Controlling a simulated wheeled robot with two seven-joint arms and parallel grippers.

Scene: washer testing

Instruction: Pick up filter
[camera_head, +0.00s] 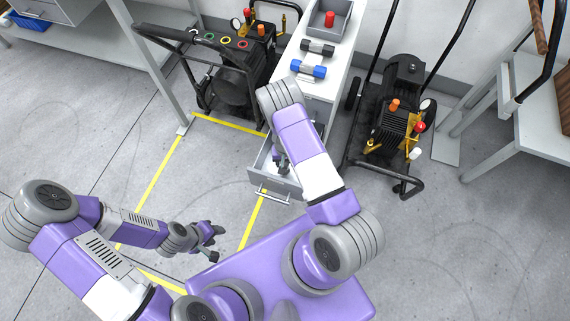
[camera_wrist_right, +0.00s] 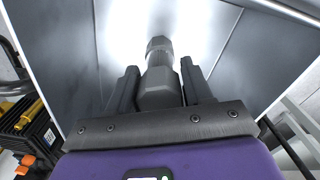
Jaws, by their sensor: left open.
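A dark grey, stepped cylindrical part (camera_wrist_right: 158,85), which looks like the filter, sits between the two fingers of my right gripper (camera_wrist_right: 160,78) in the right wrist view. I cannot tell whether the fingers press on it. In the head view my right gripper (camera_head: 282,163) reaches down into an open grey drawer (camera_head: 289,189), and the filter cannot be made out clearly there. My left gripper (camera_head: 212,243) is open and empty, low over the floor at the lower left of the head view.
The drawer belongs to a white cabinet (camera_head: 325,85) with blue (camera_head: 309,70) and dark (camera_head: 317,48) parts on top and a tray (camera_head: 318,20) holding a red piece. Pressure washers stand left (camera_head: 232,75) and right (camera_head: 392,130) of it. Open floor lies at far left.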

